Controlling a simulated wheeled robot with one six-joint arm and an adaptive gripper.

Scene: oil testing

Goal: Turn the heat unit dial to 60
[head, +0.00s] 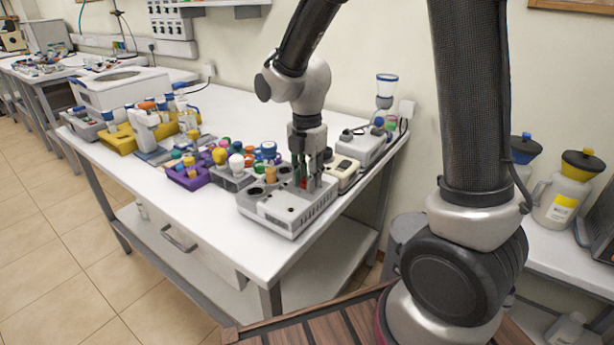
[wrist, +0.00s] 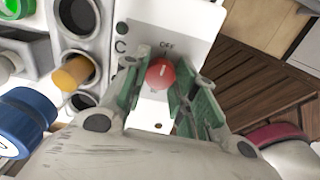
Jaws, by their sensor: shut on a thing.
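The heat unit (head: 283,214) is a white-grey box with round wells, standing near the front right corner of the white table. Its pale control panel (wrist: 170,22) carries the word OFF just above the red dial (wrist: 160,73) in the wrist view. The dial has a pale line on its face, close to the OFF side; the number 60 cannot be read. My gripper (wrist: 161,78) points down with its green-padded fingers on both sides of the dial, shut on it. In the head view my gripper (head: 308,184) hides most of the dial.
A tube with an orange cap (wrist: 72,73) sits in a well beside the panel. A purple rack (head: 188,178) and a grey rack with several capped bottles stand left of the unit. A small beige device (head: 343,171) and a white device (head: 362,148) stand close behind.

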